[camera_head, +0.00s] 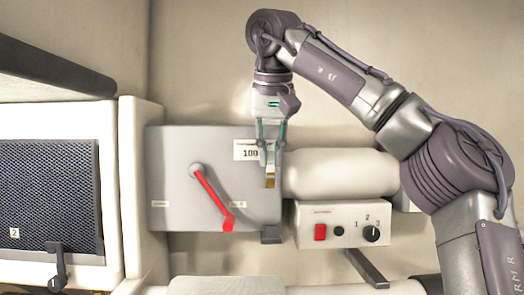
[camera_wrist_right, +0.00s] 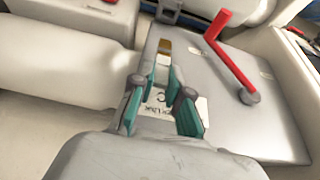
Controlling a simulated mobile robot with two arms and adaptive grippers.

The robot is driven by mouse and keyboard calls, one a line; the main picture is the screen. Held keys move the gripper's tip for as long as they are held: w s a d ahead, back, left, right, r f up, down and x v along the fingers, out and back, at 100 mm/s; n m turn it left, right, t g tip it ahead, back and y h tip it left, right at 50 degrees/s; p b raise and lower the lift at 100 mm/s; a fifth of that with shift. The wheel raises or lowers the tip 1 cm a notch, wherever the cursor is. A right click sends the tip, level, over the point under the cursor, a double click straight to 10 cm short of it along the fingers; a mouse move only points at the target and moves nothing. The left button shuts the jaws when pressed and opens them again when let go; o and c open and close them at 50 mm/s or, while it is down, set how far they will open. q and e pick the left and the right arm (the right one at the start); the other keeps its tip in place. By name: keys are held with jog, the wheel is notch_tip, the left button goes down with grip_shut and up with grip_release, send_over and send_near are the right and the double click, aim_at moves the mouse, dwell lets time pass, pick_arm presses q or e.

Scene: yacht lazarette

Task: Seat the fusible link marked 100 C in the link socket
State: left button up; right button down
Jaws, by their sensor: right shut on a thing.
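My right gripper (camera_head: 270,158) points down over the right part of the grey box, and its fingers are shut on a small flat piece, the fusible link (camera_head: 270,182). The link shows a brass-coloured end beyond the fingertips, also in the right wrist view (camera_wrist_right: 166,46), with a pale section nearer the fingers. No marking on the link is legible. A white label (camera_head: 244,150) reading 100 lies partly behind the fingers; in the wrist view the label (camera_wrist_right: 158,103) shows "LINK" and "C". I cannot make out the link socket or whether the link touches the box. My left gripper is not in view.
The grey box (camera_head: 170,184) carries a red lever (camera_head: 212,196) left of the gripper and a dark latch (camera_head: 271,235) at its lower right. A pale cylinder (camera_head: 340,173) lies close on the right. Below it is a switch panel (camera_head: 342,210) with a red switch.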

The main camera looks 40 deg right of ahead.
aim_at(271, 183)
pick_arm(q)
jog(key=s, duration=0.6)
pick_arm(e)
jog(key=shift+s+d+f, duration=0.15)
jog(key=shift+d, duration=0.15)
jog(key=shift+w+a+f+b, duration=0.1)
jog(key=shift+a+f+b, duration=0.1)
jog(key=shift+f+b, duration=0.25)
jog(key=shift+w+a+f+b, duration=0.1)
jog(key=shift+a+f+b, duration=0.15)
jog(key=shift+f, duration=0.3)
jog(key=shift+d+f+b, duration=0.15)
jog(key=shift+f+b, duration=0.35)
jog(key=shift+f, duration=0.25)
jog(key=shift+d+f+b, duration=0.15)
jog(key=shift+f+b, duration=0.35)
jog(key=shift+f, duration=0.25)
jog(key=shift+s+a+f, duration=0.1)
jog(key=shift+a+f, duration=0.05)
jog(key=shift+f, duration=0.2)
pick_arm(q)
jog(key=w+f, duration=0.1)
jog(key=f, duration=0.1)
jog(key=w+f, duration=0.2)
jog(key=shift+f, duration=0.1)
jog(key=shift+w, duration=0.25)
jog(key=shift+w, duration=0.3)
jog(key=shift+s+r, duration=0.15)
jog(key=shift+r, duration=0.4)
